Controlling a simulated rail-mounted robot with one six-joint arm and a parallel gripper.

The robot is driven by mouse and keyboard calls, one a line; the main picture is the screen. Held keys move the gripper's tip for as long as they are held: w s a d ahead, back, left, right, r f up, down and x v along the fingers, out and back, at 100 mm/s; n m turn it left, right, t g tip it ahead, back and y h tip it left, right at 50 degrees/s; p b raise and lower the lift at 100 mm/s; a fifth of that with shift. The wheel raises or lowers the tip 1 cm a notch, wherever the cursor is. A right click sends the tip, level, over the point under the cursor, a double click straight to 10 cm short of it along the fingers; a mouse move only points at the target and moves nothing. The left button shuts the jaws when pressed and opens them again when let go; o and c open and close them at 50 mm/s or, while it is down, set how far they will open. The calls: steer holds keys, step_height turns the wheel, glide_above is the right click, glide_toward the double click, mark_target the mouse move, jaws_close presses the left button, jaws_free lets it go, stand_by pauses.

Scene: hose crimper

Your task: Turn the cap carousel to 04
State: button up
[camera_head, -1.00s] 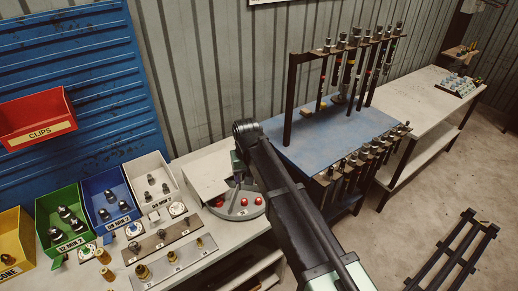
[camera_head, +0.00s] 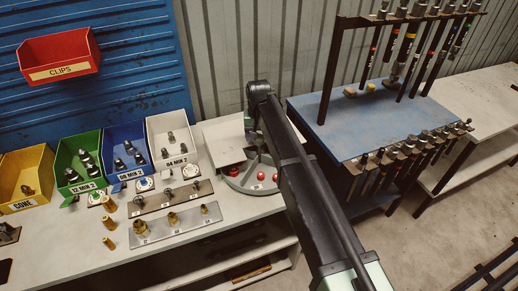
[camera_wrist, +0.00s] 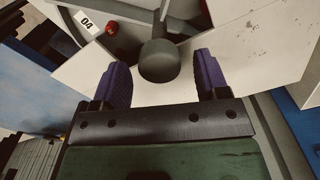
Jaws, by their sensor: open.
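The cap carousel (camera_head: 252,188) is a grey round disc on the white bench with red caps (camera_head: 260,176) on it. My arm crosses in front of its right side and hides part of it. In the wrist view a dark grey round knob (camera_wrist: 160,62) sits between the two purple fingers of my gripper (camera_wrist: 163,77), which is open with a gap visible on both sides of the knob. A white label reading 04 (camera_wrist: 87,23) lies at the upper left, beside a red cap (camera_wrist: 112,28). In the head view the fingertips are hidden.
A pale flat panel (camera_head: 222,142) stands close behind the carousel. Colored bins, including the white bin (camera_head: 172,140), and small fittings stand to the left. A blue table (camera_head: 345,125) with a hose rack is at the right.

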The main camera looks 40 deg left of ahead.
steer(key=shift+f, duration=0.75)
steer(key=shift+r, duration=0.2)
jaws_close()
